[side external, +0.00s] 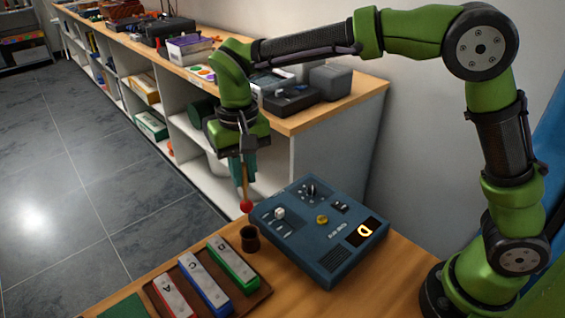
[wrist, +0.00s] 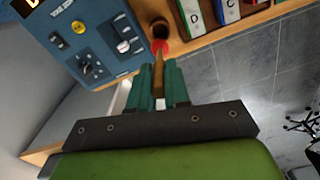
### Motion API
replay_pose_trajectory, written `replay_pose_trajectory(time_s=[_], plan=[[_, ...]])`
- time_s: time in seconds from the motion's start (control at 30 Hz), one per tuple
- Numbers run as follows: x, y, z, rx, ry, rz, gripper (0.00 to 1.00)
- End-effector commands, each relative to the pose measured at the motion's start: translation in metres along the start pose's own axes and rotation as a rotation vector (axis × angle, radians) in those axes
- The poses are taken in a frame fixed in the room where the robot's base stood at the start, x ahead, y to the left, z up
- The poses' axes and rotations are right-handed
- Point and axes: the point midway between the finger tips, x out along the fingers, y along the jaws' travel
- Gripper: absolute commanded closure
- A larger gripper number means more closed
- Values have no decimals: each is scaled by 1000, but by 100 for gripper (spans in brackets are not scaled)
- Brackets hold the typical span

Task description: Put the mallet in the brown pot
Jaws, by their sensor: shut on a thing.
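My gripper (side external: 243,170) is shut on the mallet, which has a wooden stick and a red ball head (side external: 247,206). The mallet hangs head down, and in the wrist view its stick (wrist: 158,78) runs between the green fingers (wrist: 158,88). The brown pot (side external: 250,238) is a small dark cup on the table beside the blue box. In the side view the red head is just above the pot and apart from its rim. In the wrist view the pot (wrist: 159,28) shows just beyond the red head (wrist: 160,46), which overlaps its near edge.
A blue instrument box (side external: 325,262) with knobs and a lit display stands right of the pot. A wooden tray (side external: 262,293) holding red, blue and green lettered bars lies to its left. A shelf unit (side external: 345,125) with boxes and devices stands behind, across a gap.

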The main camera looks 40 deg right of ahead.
Motion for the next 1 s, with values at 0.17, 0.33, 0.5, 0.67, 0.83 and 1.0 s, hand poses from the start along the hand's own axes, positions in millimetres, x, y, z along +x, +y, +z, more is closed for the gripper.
replay_pose_trajectory(time_s=[0.17, 0.33, 0.5, 0.67, 0.83, 1.0], plan=[[24, 0, 1, 0, -4, 3, 100], [46, 0, 1, -1, -3, 3, 100], [68, 0, 1, 0, -3, 3, 100], [84, 0, 1, 1, -3, 2, 100], [94, 0, 1, 1, -2, 1, 100], [97, 0, 1, 0, -1, 0, 100]])
